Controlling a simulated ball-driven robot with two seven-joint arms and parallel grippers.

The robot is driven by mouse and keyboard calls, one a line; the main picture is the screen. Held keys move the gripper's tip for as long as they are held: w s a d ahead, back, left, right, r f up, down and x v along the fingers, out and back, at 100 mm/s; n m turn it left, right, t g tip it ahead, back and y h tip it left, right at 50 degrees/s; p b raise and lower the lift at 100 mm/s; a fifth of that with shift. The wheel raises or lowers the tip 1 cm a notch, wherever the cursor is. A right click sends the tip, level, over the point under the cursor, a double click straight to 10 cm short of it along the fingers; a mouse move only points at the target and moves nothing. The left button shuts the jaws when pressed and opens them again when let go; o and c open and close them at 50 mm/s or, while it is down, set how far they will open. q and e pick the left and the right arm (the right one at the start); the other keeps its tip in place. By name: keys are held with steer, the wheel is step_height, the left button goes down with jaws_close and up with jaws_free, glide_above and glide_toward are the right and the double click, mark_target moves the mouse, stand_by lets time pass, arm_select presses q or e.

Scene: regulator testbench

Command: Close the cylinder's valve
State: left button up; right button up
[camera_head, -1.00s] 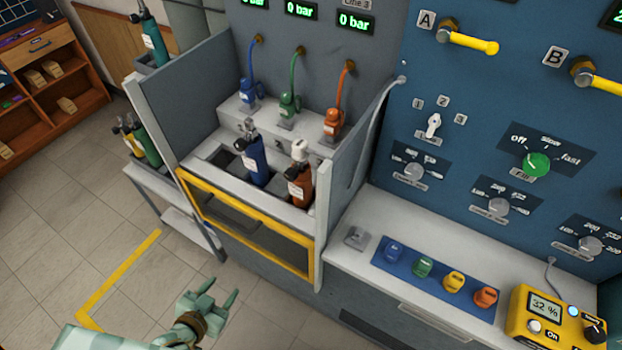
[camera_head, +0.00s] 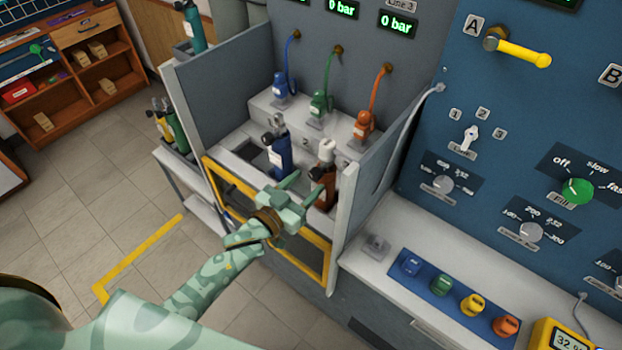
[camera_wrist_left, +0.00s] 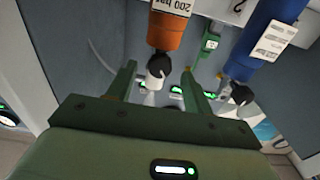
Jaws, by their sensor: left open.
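The orange cylinder (camera_head: 322,189) stands in the bench bay with a white valve top (camera_head: 327,150). In the left wrist view the orange cylinder (camera_wrist_left: 166,32) has a black fitting and a white knob (camera_wrist_left: 153,82). The blue cylinder (camera_head: 280,157) stands to its left, with a dark valve; it also shows in the left wrist view (camera_wrist_left: 262,38). My left gripper (camera_head: 305,186) is open and empty, in front of the orange cylinder and below its valve top. In the left wrist view the white knob appears between its fingers (camera_wrist_left: 159,72); the depth gap cannot be told.
A yellow-framed panel (camera_head: 318,262) fronts the bay, and a grey side wall (camera_head: 362,200) bounds it on the right. Blue, green and orange hose connectors (camera_head: 320,105) stand behind the cylinders. Coloured caps (camera_head: 440,286) sit on the right counter.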

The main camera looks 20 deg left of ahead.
arm_select(q)
steer(key=shift+x, duration=1.4)
steer(key=c, duration=1)
steer(key=shift+m, duration=0.3)
steer(key=m, duration=0.3)
steer(key=shift+m, duration=2.1)
